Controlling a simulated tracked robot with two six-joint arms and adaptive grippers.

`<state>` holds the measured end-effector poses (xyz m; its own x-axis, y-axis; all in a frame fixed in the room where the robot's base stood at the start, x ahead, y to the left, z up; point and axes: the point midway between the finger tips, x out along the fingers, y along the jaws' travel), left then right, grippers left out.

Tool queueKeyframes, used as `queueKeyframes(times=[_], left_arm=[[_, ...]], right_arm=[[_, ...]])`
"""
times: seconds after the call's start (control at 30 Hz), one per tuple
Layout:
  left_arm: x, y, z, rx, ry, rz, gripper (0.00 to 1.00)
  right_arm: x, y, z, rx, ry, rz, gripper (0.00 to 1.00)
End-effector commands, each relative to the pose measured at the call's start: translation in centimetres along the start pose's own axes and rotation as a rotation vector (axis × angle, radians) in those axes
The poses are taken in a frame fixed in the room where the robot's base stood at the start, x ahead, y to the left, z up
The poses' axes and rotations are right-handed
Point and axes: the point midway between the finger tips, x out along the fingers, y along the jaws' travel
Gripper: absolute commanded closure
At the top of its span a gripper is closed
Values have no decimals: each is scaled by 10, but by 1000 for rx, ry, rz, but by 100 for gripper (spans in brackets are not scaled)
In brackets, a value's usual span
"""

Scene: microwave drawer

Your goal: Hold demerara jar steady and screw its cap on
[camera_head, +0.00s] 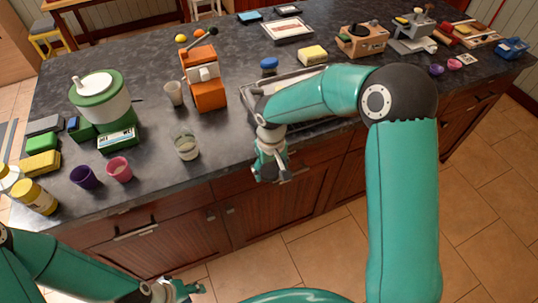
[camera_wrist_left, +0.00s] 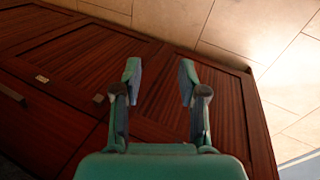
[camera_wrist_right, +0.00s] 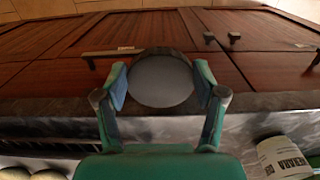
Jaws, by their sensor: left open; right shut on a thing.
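The demerara jar (camera_head: 187,146) stands upright and open on the counter near its front edge. Its label shows partly at the lower right of the right wrist view (camera_wrist_right: 284,158). My right gripper (camera_head: 271,172) is to the right of the jar, at the counter's front edge. It is shut on a round grey cap (camera_wrist_right: 160,80), which fills the space between its fingers in the right wrist view. My left gripper (camera_head: 186,290) is open and empty, low in front of the cabinets. Its two fingers (camera_wrist_left: 160,85) stand wide apart in the left wrist view.
Pink (camera_head: 119,169) and purple (camera_head: 85,177) cups stand left of the jar. A clear cup (camera_head: 173,93) and an orange machine (camera_head: 205,80) stand behind it. A metal tray (camera_head: 252,98) lies behind my right gripper.

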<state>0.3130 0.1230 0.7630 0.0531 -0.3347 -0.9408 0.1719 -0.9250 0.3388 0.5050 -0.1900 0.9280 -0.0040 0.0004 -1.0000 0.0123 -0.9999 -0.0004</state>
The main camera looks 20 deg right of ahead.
Motion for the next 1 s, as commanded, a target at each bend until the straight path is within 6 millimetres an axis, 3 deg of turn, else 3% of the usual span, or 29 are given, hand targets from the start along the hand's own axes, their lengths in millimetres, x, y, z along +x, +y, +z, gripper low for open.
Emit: queueKeyframes(times=[0.3, 0.6, 0.87, 1.0], left_arm=[[0, 0, 1, 0, -1, 0, 58], [-24, 9, 0, 0, -1, 0, 12], [-21, 8, 1, 0, -1, 0, 12], [-7, 2, 0, 0, -1, 0, 12]], right_arm=[[0, 4, 2, 9, 1, 0, 43], [-27, 5, 2, 13, 0, 0, 43], [-28, 6, 3, 14, 0, 0, 43], [-7, 6, 3, 13, 0, 0, 43]])
